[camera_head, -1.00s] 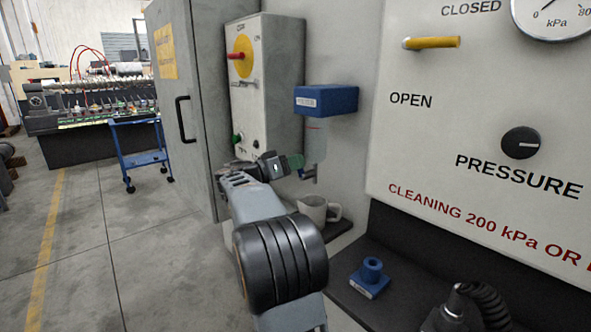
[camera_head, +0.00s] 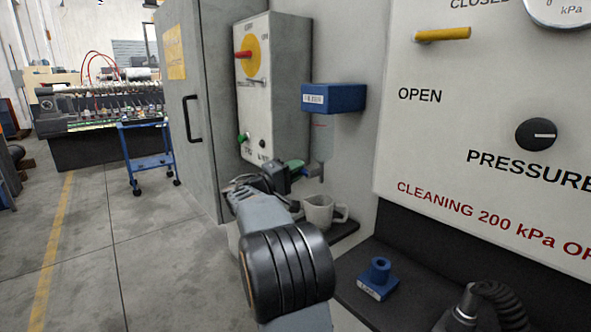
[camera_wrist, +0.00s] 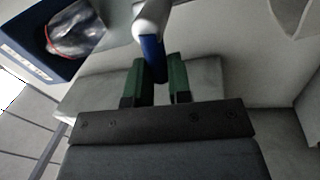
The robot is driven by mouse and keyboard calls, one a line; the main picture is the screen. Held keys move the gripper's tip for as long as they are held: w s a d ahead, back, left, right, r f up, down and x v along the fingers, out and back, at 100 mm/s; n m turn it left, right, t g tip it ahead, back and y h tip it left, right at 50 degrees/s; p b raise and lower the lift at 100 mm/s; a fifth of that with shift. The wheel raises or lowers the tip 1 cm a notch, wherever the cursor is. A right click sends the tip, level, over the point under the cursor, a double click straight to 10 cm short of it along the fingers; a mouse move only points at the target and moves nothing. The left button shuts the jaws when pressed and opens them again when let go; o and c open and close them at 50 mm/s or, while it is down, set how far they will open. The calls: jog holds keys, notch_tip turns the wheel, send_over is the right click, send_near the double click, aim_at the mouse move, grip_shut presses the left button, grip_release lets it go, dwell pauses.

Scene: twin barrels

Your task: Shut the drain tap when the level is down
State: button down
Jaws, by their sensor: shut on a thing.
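A clear bowl (camera_head: 323,140) with a red mark hangs under a blue filter head (camera_head: 340,99) on the wall. The liquid level in it is too faint to read. The drain tap (camera_head: 316,172) is at the bowl's bottom, partly hidden by my gripper (camera_head: 296,168). In the wrist view, the green fingers of my gripper (camera_wrist: 161,82) are shut on the tap's blue lever (camera_wrist: 152,57), which joins a pale tap body (camera_wrist: 151,18). A white mug (camera_head: 319,212) stands upright below the tap, partly behind my wrist.
A grey control box (camera_head: 285,85) with a red-and-yellow switch is left of the bowl. A large panel (camera_head: 420,150) with a yellow lever is at right. Floor at left is open.

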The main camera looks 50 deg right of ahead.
jog(key=shift+f+n+t, duration=0.25)
jog(key=shift+n+t, duration=0.05)
jog(key=shift+n, duration=0.9)
jog(key=c, duration=1.1)
grip_release()
jog(key=shift+f, duration=0.15)
jog(key=shift+o, duration=0.2)
jog(key=v, duration=1.3)
jog(key=shift+a+f, duration=0.15)
jog(key=shift+a, duration=0.2)
